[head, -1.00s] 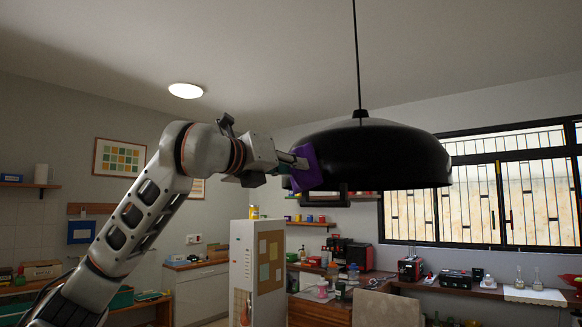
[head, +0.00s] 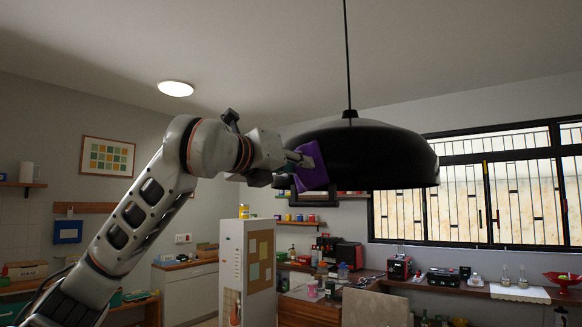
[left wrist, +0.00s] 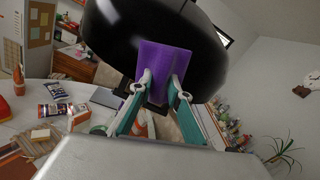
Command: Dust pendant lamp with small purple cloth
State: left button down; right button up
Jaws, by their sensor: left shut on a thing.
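The black pendant lamp (head: 375,155) hangs from a thin cord in the middle of the head view. Its dark shade also fills the top of the left wrist view (left wrist: 215,60). My left gripper (head: 297,162) is at the left side of the shade. It is shut on the small purple cloth (head: 311,167), which lies against or very close to the shade's left rim. In the left wrist view my left gripper's fingers (left wrist: 160,92) hold the cloth (left wrist: 163,62) upright in front of the shade. Whether the cloth touches the shade is hard to tell. My right gripper is not in view.
A white fridge-like cabinet (head: 233,270) stands below the lamp. A counter (head: 470,288) with small appliances runs under the barred window (head: 490,195). In the left wrist view a pale table (left wrist: 25,118) holds several packets. The air around the lamp is free.

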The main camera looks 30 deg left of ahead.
pick_arm(q)
jog(key=shift+w, duration=0.1)
jog(key=shift+a, duration=0.45)
jog(key=a, duration=0.3)
jog(key=shift+w+a, duration=0.1)
jog(key=shift+w, duration=0.15)
jog(key=shift+s+a+b, duration=0.2)
jog(key=shift+s+b, duration=0.3)
jog(key=shift+s, duration=2.4)
